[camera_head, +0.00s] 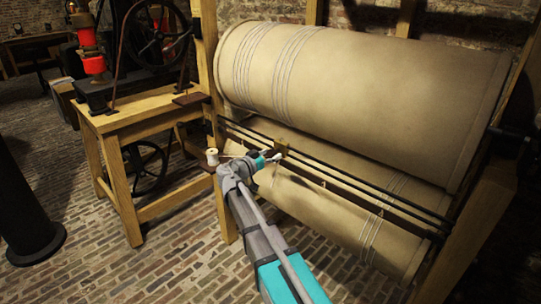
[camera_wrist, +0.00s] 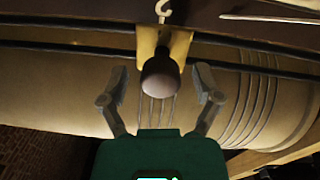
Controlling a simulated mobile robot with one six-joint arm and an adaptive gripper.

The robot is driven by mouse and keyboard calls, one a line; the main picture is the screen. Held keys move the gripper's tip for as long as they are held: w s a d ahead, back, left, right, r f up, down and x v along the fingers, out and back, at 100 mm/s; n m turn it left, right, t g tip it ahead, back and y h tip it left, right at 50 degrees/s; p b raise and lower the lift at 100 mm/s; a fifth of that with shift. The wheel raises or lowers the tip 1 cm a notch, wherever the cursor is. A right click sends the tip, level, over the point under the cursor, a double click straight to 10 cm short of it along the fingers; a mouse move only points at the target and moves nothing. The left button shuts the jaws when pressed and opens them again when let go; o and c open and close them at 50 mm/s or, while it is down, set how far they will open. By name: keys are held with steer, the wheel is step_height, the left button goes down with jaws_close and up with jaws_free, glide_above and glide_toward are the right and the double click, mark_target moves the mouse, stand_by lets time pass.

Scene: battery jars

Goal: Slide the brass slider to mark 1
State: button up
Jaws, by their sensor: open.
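The brass slider (camera_head: 281,146) sits on two dark horizontal rails (camera_head: 360,192) in front of the large drum, left of the rails' middle. In the wrist view its brass plate (camera_wrist: 180,44) carries a dark rounded knob (camera_wrist: 160,82) that points toward my camera, and a pale hook stands above it. My gripper (camera_wrist: 161,76) is open, with one finger on each side of the knob and a visible gap on both sides. In the head view my gripper (camera_head: 270,158) is close in front of the slider. No numbered mark is readable in either view.
A cream upper drum (camera_head: 370,90) and a lower drum (camera_head: 318,205), both with wound thread lines, lie behind the rails. A wooden stand (camera_head: 135,122) with a wheeled machine is further left. Brick floor is open in front.

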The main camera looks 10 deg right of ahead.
stand_by(0.3)
jaws_close()
steer(key=shift+w, duration=0.15)
steer(key=w+a, duration=0.4)
steer(key=w, duration=0.1)
steer(key=w+a, duration=0.3)
steer(key=w, duration=0.2)
steer(key=w+a, duration=0.4)
steer(key=w, duration=0.2)
steer(key=shift+a, duration=0.35)
jaws_free()
steer(key=shift+w, duration=0.1)
